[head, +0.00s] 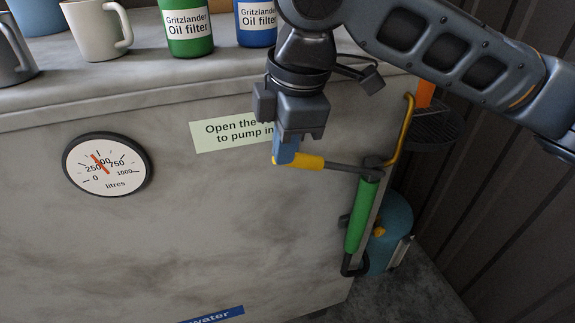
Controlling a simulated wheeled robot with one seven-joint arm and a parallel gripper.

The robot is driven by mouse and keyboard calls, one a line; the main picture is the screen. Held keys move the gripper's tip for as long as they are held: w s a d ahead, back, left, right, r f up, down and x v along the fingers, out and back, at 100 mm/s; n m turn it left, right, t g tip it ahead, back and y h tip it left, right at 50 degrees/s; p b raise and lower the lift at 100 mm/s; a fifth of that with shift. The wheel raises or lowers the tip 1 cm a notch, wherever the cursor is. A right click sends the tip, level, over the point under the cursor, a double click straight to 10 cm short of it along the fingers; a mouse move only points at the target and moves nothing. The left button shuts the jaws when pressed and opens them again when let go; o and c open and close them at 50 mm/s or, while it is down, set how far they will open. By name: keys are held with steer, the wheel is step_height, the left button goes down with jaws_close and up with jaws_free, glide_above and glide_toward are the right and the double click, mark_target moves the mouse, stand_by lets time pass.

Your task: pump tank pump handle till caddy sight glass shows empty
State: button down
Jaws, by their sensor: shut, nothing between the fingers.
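The pump stands at the tank's right end, with a green barrel (361,215) and a grey lever ending in a yellow handle (303,162). The lever lies nearly level, pointing left. My gripper (285,158) points down with its blue fingertips shut and empty, at the left end of the yellow handle. I cannot tell whether they touch it. The tank (200,230) is a big grey-stained box. A teal rounded vessel (395,228), perhaps the caddy, stands partly hidden behind the pump. I cannot make out a sight glass.
A round litres gauge (107,165) is on the tank front, its needle tilted up and left. A label (225,132) is partly covered by my gripper. Mugs (97,28) and oil filter cans (188,30) stand on top. A corrugated wall (510,180) closes the right.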

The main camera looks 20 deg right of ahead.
steer(key=shift+v, duration=1.2)
steer(key=shift+a, duration=0.25)
